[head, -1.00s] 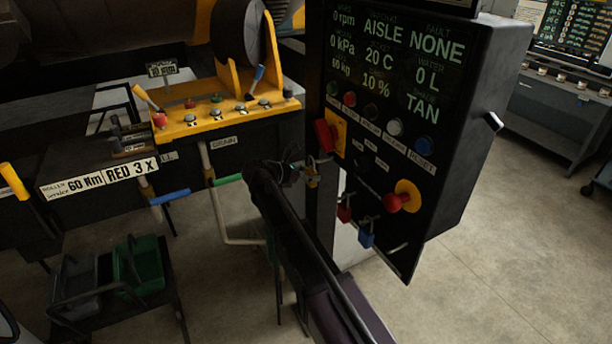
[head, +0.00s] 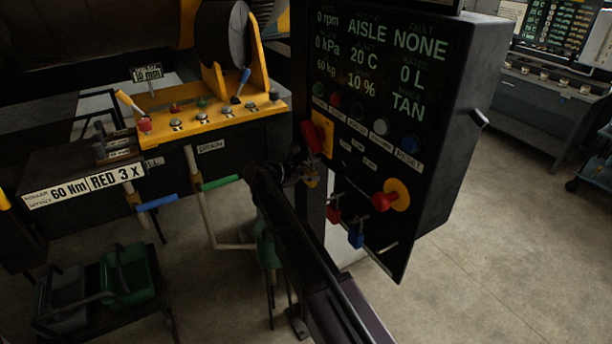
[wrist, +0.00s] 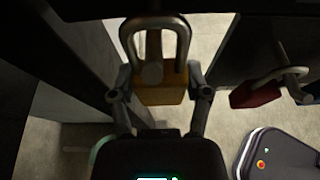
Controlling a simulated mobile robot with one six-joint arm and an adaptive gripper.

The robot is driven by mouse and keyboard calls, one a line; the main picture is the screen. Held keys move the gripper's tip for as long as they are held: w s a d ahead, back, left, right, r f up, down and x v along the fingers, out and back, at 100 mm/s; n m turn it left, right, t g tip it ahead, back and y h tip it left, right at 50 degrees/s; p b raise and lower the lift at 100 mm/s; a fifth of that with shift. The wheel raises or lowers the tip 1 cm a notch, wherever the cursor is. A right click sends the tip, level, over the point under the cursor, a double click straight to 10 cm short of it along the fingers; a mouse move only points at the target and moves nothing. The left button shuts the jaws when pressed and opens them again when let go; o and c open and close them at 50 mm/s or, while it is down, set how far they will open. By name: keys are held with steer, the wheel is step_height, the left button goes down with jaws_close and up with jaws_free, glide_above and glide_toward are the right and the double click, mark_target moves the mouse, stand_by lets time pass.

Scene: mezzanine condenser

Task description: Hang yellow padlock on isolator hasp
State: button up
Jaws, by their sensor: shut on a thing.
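The yellow padlock (head: 311,181) hangs from my gripper (head: 302,171), just below the isolator's red handle (head: 312,137) on its yellow plate. In the wrist view the padlock body (wrist: 160,95) is upright between both fingers of my gripper (wrist: 162,86), with its shackle up. A round grey end shows inside the shackle loop; I cannot tell whether it belongs to the hasp. The hasp is not clear in the head view, dark and partly behind my gripper. I cannot tell whether the shackle is around it or only beside it.
A red padlock (head: 333,213) and a blue padlock (head: 356,236) hang low on the black control panel (head: 440,150). The red one also shows right of my gripper in the wrist view (wrist: 256,93). A red stop knob (head: 382,201) sticks out nearby. A yellow lever console (head: 215,118) stands left.

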steer(key=shift+w+d+f, duration=0.15)
steer(key=shift+d+f, duration=0.05)
steer(key=shift+f, duration=0.1)
stand_by(0.6)
steer(key=o, duration=1.3)
